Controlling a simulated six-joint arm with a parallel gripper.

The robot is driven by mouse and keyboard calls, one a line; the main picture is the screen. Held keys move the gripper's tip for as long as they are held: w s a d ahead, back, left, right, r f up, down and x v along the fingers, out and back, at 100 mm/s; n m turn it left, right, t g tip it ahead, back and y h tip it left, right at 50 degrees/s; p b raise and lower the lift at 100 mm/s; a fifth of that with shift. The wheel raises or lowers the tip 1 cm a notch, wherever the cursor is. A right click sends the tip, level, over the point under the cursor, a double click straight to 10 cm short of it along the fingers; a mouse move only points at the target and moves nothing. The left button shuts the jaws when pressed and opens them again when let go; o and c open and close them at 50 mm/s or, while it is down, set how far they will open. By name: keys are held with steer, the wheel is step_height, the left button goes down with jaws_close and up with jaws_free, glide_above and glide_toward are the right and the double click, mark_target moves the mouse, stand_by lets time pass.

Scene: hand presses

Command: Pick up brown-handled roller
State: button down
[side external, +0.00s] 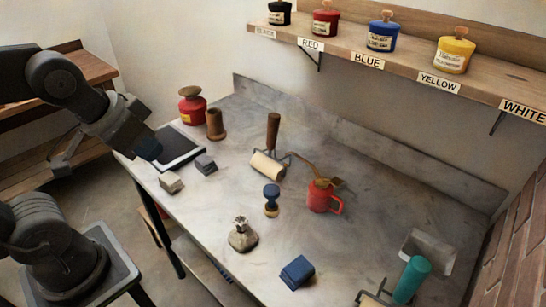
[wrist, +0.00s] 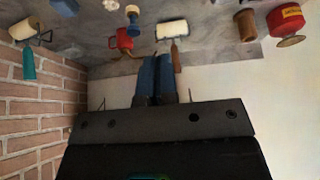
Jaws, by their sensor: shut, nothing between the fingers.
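The brown-handled roller (side external: 267,165) lies on the grey worktop near its middle, with a cream sleeve, a metal frame and a dark brown handle pointing up and back. It also shows in the wrist view (wrist: 172,29), upside down, with its brown handle beside the tips of my blue fingers. My gripper (side external: 147,149) is at the left end of the worktop in the side view, above the dark flat plate and well apart from the roller. In the wrist view my gripper (wrist: 157,60) has its fingers together with nothing between them.
A teal-handled roller (side external: 412,279) lies at the front right. A red mug (side external: 318,198) stands right of the brown-handled roller, a blue-topped stamp (side external: 271,199) in front. A brown cylinder (side external: 215,124) and red pot (side external: 192,107) stand behind left. A shelf (side external: 410,72) holds ink jars.

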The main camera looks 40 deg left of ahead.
steer(key=c, duration=1.9)
jaws_free()
steer(key=o, duration=1.2)
steer(key=w+r+m+g, duration=0.1)
steer(key=w+r+m, duration=0.2)
steer(key=w+m, duration=0.15)
steer(key=m+g+y, duration=0.3)
steer(key=m+y, duration=0.1)
steer(key=m, duration=1.5)
glide_above(273, 126)
steer(key=d, duration=0.2)
steer(key=shift+n, duration=0.25)
step_height(273, 126, down, 8)
steer(key=shift+s+r, duration=0.1)
steer(key=shift+s, duration=0.05)
steer(key=shift+w+f, duration=0.35)
steer(key=shift+f, duration=0.2)
steer(key=shift+a+x, duration=0.15)
steer(key=shift+x, duration=1.6)
steer(key=shift+a+x, duration=0.15)
steer(key=shift+x, duration=1.6)
